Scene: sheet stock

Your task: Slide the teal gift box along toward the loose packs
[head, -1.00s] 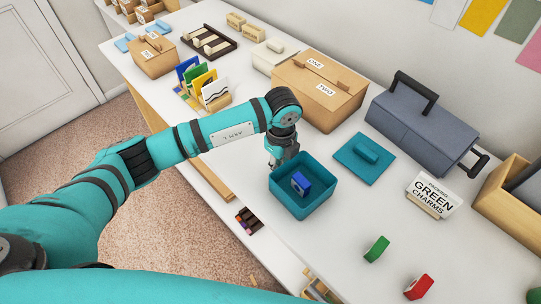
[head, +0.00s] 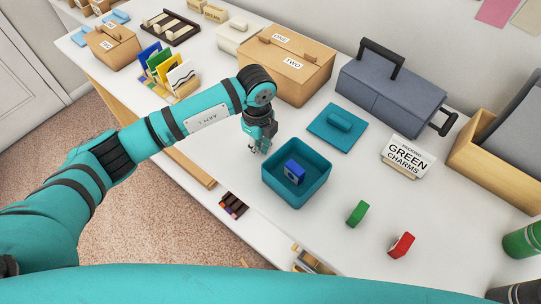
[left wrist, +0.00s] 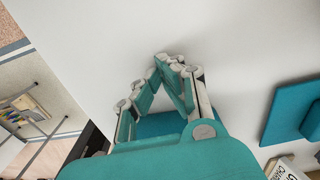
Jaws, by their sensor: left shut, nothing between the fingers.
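The teal gift box (head: 312,193) stands open and upright on the white table, with a blue pack (head: 293,172) inside. The loose packs, one green (head: 357,213) and one red (head: 401,245), stand to its right, nearer the table's front edge. My left gripper (head: 257,149) is shut and empty beside the box's back-left corner; I cannot tell if it touches the wall. In the left wrist view the shut fingers (left wrist: 168,62) hide most of the box, and a teal strip (left wrist: 160,125) of it shows behind them. My right gripper is not in view.
A teal lid (head: 322,133) lies behind the box. A Green Charms sign (head: 407,157) stands to its right, with a grey toolbox (head: 392,88) and a cardboard carton (head: 290,70) farther back. The table between box and green pack is clear.

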